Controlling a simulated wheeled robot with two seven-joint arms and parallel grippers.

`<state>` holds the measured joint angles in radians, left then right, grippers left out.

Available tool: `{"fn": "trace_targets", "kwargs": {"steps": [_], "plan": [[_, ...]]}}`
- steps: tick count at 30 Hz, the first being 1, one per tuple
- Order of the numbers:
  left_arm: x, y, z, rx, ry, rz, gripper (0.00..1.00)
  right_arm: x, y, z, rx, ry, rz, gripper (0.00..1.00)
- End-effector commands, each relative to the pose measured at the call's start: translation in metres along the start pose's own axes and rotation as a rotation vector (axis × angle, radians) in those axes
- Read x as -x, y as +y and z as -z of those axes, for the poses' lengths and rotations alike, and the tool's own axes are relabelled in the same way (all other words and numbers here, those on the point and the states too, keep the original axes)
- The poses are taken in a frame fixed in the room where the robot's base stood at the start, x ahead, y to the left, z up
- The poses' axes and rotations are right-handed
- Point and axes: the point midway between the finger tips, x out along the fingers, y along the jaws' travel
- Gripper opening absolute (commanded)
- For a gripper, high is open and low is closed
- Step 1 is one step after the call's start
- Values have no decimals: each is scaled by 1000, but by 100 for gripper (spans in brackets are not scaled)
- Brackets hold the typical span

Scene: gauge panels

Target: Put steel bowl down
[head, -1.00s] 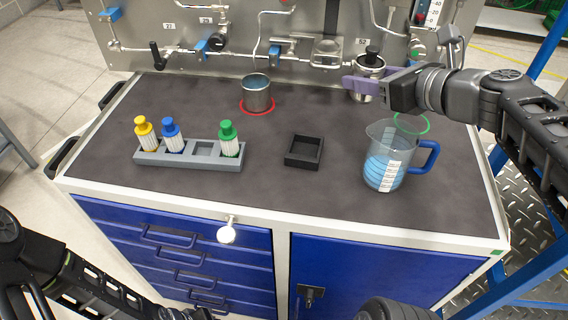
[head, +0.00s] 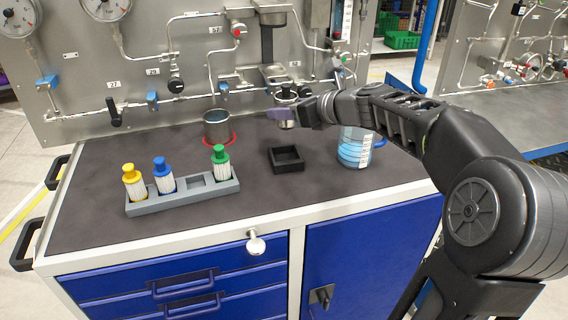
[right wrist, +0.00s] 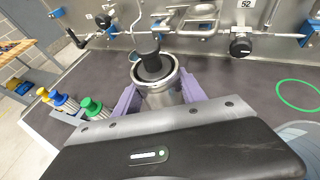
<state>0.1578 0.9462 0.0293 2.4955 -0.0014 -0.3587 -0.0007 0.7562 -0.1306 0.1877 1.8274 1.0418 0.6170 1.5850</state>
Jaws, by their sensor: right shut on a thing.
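My right gripper (head: 286,113) has purple fingers and is shut on a steel bowl (head: 287,121), near the back of the cabinet top. In the right wrist view the fingers grip both sides of the steel bowl (right wrist: 162,88), which looks upright. A black knob (right wrist: 150,63) shows within its rim; I cannot tell whether it is inside or behind. Whether the bowl touches the top is unclear. A green ring (right wrist: 299,95) is marked on the top, right of the bowl in the wrist view; my arm hides it in the head view. My left gripper is out of view.
A steel pot (head: 217,126) stands on a red ring at the back left. A grey rack (head: 183,199) holds yellow, blue and green-capped pieces. A small black tray (head: 286,159) is mid-top. A jug (head: 355,148) with blue liquid is partly hidden by my arm. The pipe panel (head: 180,60) rises behind.

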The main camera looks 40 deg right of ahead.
Motion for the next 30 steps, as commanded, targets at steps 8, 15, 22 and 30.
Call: {"fn": "trace_targets", "kwargs": {"steps": [8,15,22,30], "plan": [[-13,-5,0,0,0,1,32,-12,1,29,-2,1,-1,0],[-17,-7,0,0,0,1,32,-19,0,46,1,-2,0,0],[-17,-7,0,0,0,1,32,-19,1,46,1,-2,-1,0],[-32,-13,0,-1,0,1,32,-34,1,82,-3,0,-1,0]]}}
